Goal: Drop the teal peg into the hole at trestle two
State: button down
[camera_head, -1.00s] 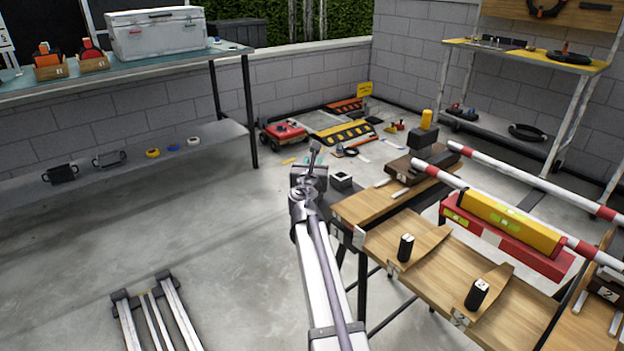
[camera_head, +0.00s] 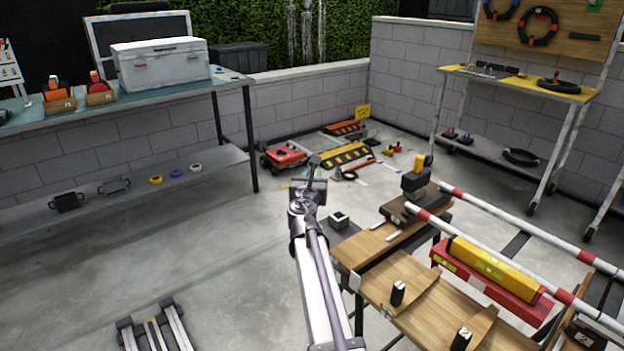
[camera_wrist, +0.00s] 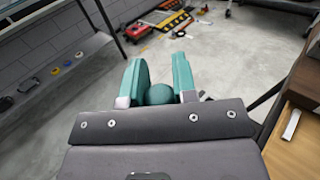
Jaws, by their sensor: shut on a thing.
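My gripper (camera_wrist: 158,76) has teal fingers in the wrist view. They are shut on the teal peg (camera_wrist: 158,95), whose rounded end shows between them. In the head view my gripper (camera_head: 314,166) is raised over the open floor, left of the wooden trestle top; the peg cannot be made out there. A dark brown block marked 2 (camera_head: 584,337) is partly cut off at the lower right. No hole on it can be made out.
Two black cylinders (camera_head: 398,291) stand on the nearer wooden boards. A brown block with a yellow-topped piece (camera_head: 415,180) stands farther back. A workbench (camera_head: 150,93) lines the left wall. Floor between is clear.

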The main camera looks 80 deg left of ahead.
notch_tip(320, 180, up, 7)
jog(key=p, duration=0.7)
jog(key=shift+r, duration=0.15)
